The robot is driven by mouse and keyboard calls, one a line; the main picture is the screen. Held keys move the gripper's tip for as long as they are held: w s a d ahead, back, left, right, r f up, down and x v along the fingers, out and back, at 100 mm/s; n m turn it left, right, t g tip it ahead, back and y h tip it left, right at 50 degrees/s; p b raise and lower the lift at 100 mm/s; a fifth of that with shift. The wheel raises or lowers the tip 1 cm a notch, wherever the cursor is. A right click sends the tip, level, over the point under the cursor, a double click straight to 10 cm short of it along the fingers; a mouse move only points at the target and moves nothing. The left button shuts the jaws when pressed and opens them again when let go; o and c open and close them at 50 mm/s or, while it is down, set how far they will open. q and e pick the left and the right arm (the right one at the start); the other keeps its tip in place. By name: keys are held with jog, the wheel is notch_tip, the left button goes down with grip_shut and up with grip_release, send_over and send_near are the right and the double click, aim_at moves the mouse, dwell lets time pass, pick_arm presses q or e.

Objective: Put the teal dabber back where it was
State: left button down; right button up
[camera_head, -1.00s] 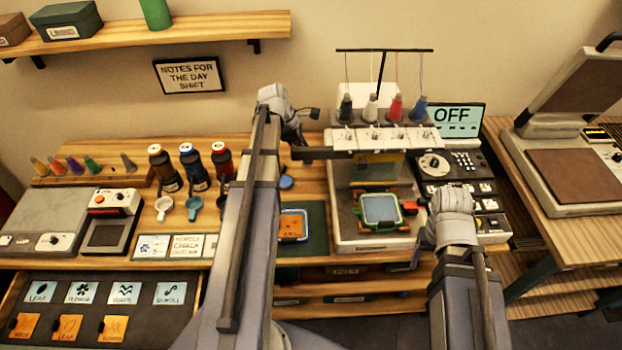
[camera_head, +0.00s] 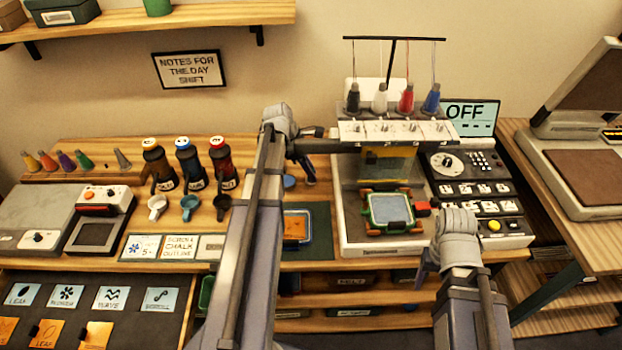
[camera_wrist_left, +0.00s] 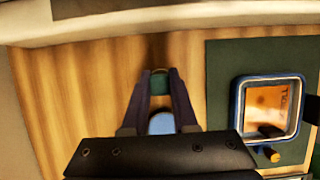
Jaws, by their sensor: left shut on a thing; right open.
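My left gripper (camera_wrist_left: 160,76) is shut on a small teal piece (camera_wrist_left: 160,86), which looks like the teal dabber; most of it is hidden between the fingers. In the head view my left gripper (camera_head: 309,172) hangs over the table behind the green mat, partly hidden by my own arm.
A blue disc (camera_head: 289,181) lies behind the green mat (camera_head: 320,222), which bears a blue-rimmed hoop (camera_head: 298,226). The embroidery machine (camera_head: 350,232) stands to the right. An open drawer (camera_head: 150,335) is at front left.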

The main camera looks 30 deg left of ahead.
pick_arm(q)
jog(key=shift+f, duration=0.6)
jog(key=shift+r, duration=0.15)
pick_arm(e)
jog(key=shift+f, duration=0.5)
jog(key=shift+f, duration=0.1)
pick_arm(q)
jog(key=c, duration=1.2)
grip_release()
jog(key=shift+f, duration=0.25)
jog(key=o, duration=0.5)
jog(key=shift+r, duration=0.15)
